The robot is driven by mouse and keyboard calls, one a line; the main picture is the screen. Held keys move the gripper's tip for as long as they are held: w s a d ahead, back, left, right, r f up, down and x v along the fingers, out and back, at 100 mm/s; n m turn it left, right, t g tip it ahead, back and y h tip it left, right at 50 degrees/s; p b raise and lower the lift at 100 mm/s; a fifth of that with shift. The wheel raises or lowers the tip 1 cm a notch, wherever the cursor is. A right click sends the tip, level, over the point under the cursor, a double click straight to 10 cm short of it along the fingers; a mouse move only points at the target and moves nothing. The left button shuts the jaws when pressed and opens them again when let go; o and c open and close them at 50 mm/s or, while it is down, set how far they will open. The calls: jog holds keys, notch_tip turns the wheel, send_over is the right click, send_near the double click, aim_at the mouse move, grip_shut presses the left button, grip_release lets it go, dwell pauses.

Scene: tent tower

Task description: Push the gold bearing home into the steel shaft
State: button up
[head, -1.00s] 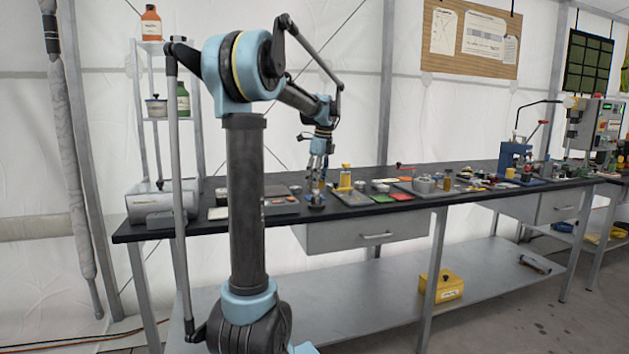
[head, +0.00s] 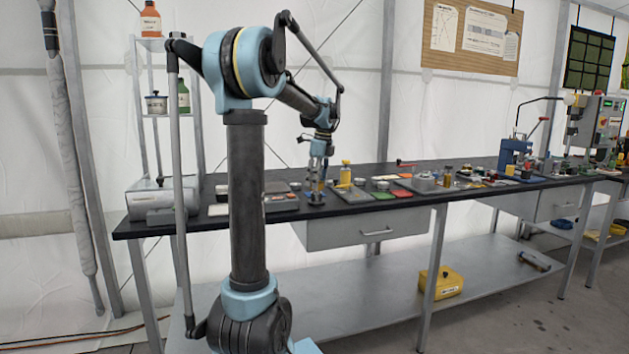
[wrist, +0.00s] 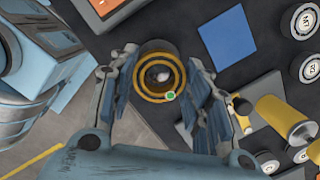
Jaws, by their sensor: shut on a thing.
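In the wrist view my gripper (wrist: 158,92) has one finger on each side of a round dark piece with a gold ring, the gold bearing (wrist: 158,96). The fingers are shut on it. A pale grey tip shows at the centre of the ring, perhaps the end of the steel shaft (wrist: 160,74); how deep the bearing sits on it I cannot tell. In the head view my gripper (head: 317,188) points down at the bench's front edge, and the bearing and shaft are too small to tell apart.
The black bench (head: 270,222) carries a yellow-topped piece (head: 345,176) just right of my gripper, which shows as a yellow cylinder (wrist: 280,115) in the wrist view. A blue square (wrist: 227,45) and several white round pieces lie nearby. A blue press (head: 514,158) stands farther right.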

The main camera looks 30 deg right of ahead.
jog(key=shift+f, duration=0.8)
jog(key=o, duration=1.2)
jog(key=shift+r, duration=0.1)
notch_tip(320, 180, up, 12)
jog(key=s, duration=0.1)
jog(key=shift+s+d, duration=0.2)
jog(key=shift+d, duration=0.25)
jog(key=shift+a+f, duration=0.1)
jog(key=shift+f, duration=0.1)
